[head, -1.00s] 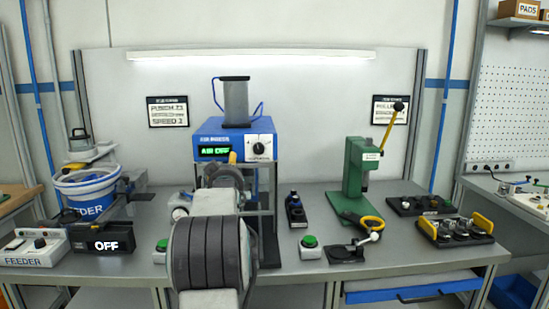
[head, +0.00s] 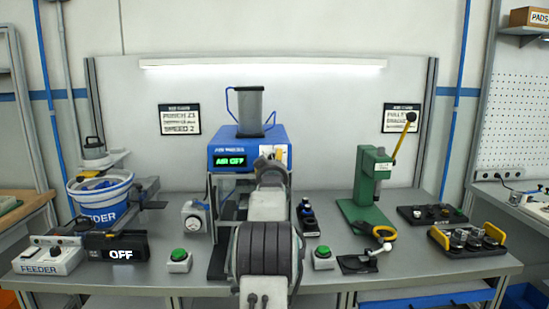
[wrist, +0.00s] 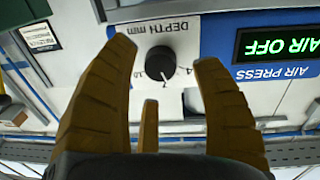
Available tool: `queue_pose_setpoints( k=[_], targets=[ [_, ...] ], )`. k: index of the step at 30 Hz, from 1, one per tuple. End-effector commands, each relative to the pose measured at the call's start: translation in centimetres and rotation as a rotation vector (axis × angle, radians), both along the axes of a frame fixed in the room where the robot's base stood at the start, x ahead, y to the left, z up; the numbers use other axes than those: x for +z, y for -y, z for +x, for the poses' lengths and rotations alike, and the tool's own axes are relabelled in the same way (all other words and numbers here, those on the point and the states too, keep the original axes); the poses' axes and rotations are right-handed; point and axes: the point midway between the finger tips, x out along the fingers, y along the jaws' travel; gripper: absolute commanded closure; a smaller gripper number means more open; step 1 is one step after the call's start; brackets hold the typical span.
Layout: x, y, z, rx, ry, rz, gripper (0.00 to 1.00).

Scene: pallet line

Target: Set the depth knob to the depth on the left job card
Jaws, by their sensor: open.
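The black depth knob (wrist: 160,63) is on a white panel marked DEPTH mm, upside down in the wrist view. Its white pointer mark is on the lower right side in that view, near a scale number I cannot read surely. My gripper (wrist: 164,56) is open, its brown fingers on either side of the knob; I see no contact. In the head view my arm hides the knob; part of its white panel (head: 281,154) shows on the blue air press (head: 222,150). The left job card (head: 180,119) hangs on the back wall; its small print is blurred.
The press display (head: 230,161) reads AIR OFF. A right job card (head: 401,118) hangs behind the green hand press (head: 370,175). Green buttons (head: 179,255) (head: 323,251) stand at the bench front. A feeder bowl (head: 100,190) is at left.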

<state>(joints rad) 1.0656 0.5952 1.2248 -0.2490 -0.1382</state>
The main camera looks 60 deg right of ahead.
Motion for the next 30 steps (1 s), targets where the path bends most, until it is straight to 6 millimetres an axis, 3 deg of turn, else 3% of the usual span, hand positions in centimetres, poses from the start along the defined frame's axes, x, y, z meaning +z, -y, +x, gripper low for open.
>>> queue_pose_setpoints(
  k=[9, 24, 30],
  targets=[
    [0.1, 1.8, 1.0, 0.000, 0.000, 0.000, 0.41],
    [0.0, 2.1, 1.2, 0.000, 0.000, 0.000, 0.40],
    [0.0, 2.1, 1.2, 0.000, 0.000, 0.000, 0.58]
  ],
)
